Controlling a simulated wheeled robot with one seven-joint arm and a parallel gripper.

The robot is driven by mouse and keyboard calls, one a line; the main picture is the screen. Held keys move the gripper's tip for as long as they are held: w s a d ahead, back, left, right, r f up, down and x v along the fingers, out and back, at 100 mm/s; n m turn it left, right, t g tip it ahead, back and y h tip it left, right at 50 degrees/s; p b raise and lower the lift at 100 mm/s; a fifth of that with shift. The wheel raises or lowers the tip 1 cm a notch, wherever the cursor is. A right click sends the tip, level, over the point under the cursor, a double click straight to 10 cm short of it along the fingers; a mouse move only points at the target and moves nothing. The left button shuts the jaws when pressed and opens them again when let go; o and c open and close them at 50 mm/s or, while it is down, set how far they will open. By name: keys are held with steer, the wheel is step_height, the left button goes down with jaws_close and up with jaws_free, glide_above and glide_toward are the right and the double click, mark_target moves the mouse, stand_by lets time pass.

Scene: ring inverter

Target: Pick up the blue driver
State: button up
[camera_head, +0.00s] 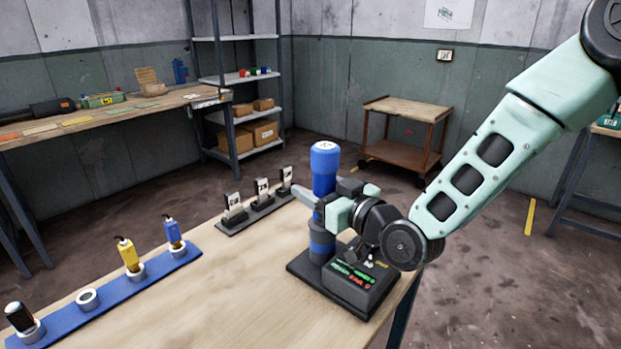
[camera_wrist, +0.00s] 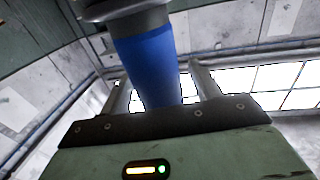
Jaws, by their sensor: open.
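A small blue driver (camera_head: 173,232) stands upright in a ring of the blue rack (camera_head: 118,296) at the table's left. A yellow driver (camera_head: 129,254) and a dark driver (camera_head: 18,316) stand in other rings; one ring is empty. My gripper (camera_head: 322,192) is well to the right of the small driver. It is open, its fingers on either side of a large blue-and-grey upright cylinder (camera_head: 325,165) on a black base. In the wrist view, the cylinder's blue part (camera_wrist: 150,62) stands between my gripper's fingers (camera_wrist: 163,88). Whether either finger touches it I cannot tell.
The black base carries a panel (camera_head: 352,280) with lit green and red text. A dark stand with several upright cards (camera_head: 262,196) sits at the table's back. The wooden table (camera_head: 225,285) is bare between the blue rack and the base.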

steer(key=shift+w+a, duration=0.15)
steer(key=shift+w, duration=0.05)
steer(key=c, duration=1.2)
steer(key=shift+r, duration=0.1)
steer(key=shift+r, duration=0.1)
